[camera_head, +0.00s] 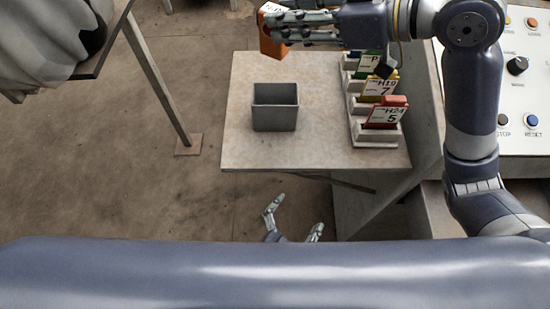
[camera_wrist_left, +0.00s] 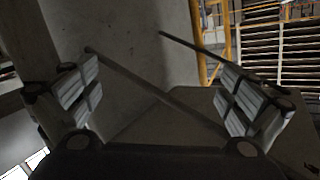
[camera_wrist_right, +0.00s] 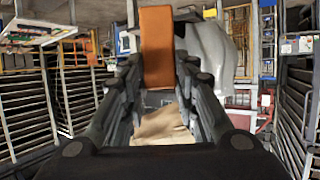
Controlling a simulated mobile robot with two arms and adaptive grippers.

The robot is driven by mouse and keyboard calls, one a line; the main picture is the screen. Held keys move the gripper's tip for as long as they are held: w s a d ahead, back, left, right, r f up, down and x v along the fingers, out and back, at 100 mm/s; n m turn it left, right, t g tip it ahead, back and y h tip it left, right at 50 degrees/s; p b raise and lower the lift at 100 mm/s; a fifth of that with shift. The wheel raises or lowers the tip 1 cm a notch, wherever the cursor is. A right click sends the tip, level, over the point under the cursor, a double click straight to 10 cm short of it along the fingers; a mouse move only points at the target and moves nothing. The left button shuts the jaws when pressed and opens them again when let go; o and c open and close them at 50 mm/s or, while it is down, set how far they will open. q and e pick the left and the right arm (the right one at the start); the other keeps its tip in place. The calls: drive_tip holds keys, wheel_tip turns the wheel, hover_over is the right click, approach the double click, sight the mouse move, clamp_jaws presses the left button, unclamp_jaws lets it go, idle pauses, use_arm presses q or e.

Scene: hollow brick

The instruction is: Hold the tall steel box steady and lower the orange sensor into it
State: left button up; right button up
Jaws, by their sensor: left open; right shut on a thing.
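The tall steel box (camera_head: 275,117) is grey, open at the top, and stands upright on the tabletop. My right gripper (camera_head: 272,28) is at the top of the head view, shut on the orange sensor (camera_head: 270,46). The sensor is held up in the air, and appears beyond the box and apart from it. In the right wrist view the orange sensor (camera_wrist_right: 157,50) sits between the fingers. My left gripper (camera_head: 292,216) is open and empty, in front of the table's near edge and apart from the box. The left wrist view shows its spread fingers (camera_wrist_left: 160,105). The box's inside bottom is hidden.
The table (camera_head: 240,150) has free room around the box. A rack (camera_head: 371,138) with green, yellow and red labelled blocks stands along its right side. A control panel (camera_head: 515,90) with knobs and buttons is at far right. White cloth (camera_head: 40,45) hangs at upper left.

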use_arm(q)
wheel_tip(320, 180, up, 21)
drive_tip(key=d+n+t, duration=0.3)
drive_tip(key=t, duration=0.3)
drive_tip(key=n+g+y, duration=0.1)
drive_tip(key=n+y, duration=0.5)
drive_tip(key=y, duration=0.2)
approach(275, 121)
drive_tip(key=shift+s+d+r, duration=0.25)
drive_tip(key=shift+d, duration=0.3)
drive_tip(key=shift+w+a+n, duration=0.15)
drive_tip(key=shift+a+n, duration=0.15)
drive_tip(key=shift+a, duration=0.1)
drive_tip(key=shift+w+g, duration=0.15)
drive_tip(key=shift+g, duration=0.15)
drive_tip(key=w, duration=1.1)
drive_tip(key=shift+w+f, duration=0.1)
drive_tip(key=shift+w, duration=0.3)
